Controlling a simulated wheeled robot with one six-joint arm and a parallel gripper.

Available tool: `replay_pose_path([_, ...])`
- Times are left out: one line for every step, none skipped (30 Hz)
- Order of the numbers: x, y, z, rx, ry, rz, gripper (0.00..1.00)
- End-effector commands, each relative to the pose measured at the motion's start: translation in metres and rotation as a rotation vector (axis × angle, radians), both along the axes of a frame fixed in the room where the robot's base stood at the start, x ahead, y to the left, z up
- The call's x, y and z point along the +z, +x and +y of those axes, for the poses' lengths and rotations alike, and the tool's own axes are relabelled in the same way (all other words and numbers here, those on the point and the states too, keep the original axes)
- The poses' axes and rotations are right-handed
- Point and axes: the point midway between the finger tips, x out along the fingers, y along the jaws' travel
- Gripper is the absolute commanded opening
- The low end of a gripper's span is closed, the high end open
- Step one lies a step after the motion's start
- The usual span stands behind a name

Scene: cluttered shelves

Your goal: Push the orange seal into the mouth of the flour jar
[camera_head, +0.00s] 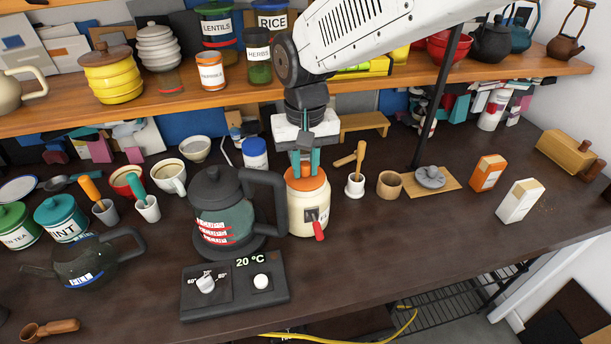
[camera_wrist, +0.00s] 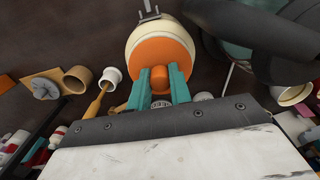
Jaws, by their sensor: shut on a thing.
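The flour jar (camera_head: 307,213) is a cream jar standing upright on the dark counter, with a dark tag and a red-handled piece on its front. The orange seal (camera_head: 308,185) sits at the jar's mouth. In the wrist view the orange disc of the seal (camera_wrist: 150,52) lies inside the cream rim of the jar (camera_wrist: 158,27). My gripper (camera_head: 304,170) points down from above, its teal fingers shut on the seal's orange knob. The wrist view shows the gripper (camera_wrist: 160,80) with a finger on either side of the knob. How deep the seal sits cannot be told.
A dark kettle (camera_head: 222,213) stands close left of the jar, its handle near my gripper. A blue-lidded jar (camera_head: 255,155) is behind. A white mortar (camera_head: 355,187) and a wooden cup (camera_head: 389,185) stand to the right. The shelf (camera_head: 400,90) runs above and behind. Counter in front right is clear.

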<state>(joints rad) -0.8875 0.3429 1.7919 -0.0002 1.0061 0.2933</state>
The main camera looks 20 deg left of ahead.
Motion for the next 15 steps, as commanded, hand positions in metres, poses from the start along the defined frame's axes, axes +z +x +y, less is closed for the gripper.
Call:
replay_pose_path([-0.0004, 0.0, -0.0001, 0.0, 0.0, 0.0, 0.0])
replay_pose_path([-0.0005, 0.0, -0.0001, 0.0, 0.0, 0.0, 0.0])
replay_pose_path([-0.0007, 0.0, -0.0001, 0.0, 0.0, 0.0, 0.0])
replay_pose_path([-0.0009, 0.0, -0.0001, 0.0, 0.0, 0.0, 0.0])
replay_pose_path([-0.0011, 0.0, -0.0001, 0.0, -0.001, 0.001, 0.0])
replay_pose_path([-0.0014, 0.0, -0.0001, 0.0, -0.001, 0.001, 0.0])
replay_pose_path([-0.0016, 0.0, -0.0001, 0.0, -0.001, 0.001, 0.0])
replay_pose_path([-0.0017, 0.0, -0.0001, 0.0, -0.001, 0.001, 0.0])
replay_pose_path([-0.0016, 0.0, -0.0001, 0.0, 0.0, 0.0, 0.31])
replay_pose_path([-0.0015, 0.0, -0.0001, 0.0, 0.0, 0.0, 0.4])
replay_pose_path([-0.0015, 0.0, -0.0001, 0.0, 0.0, 0.0, 0.46])
replay_pose_path([-0.0015, 0.0, -0.0001, 0.0, 0.0, 0.0, 0.46])
replay_pose_path([-0.0014, 0.0, -0.0001, 0.0, 0.0, 0.0, 0.46])
replay_pose_path([-0.0014, 0.0, -0.0001, 0.0, 0.0, 0.0, 0.46])
replay_pose_path([-0.0014, 0.0, -0.0001, 0.0, 0.0, 0.0, 0.46])
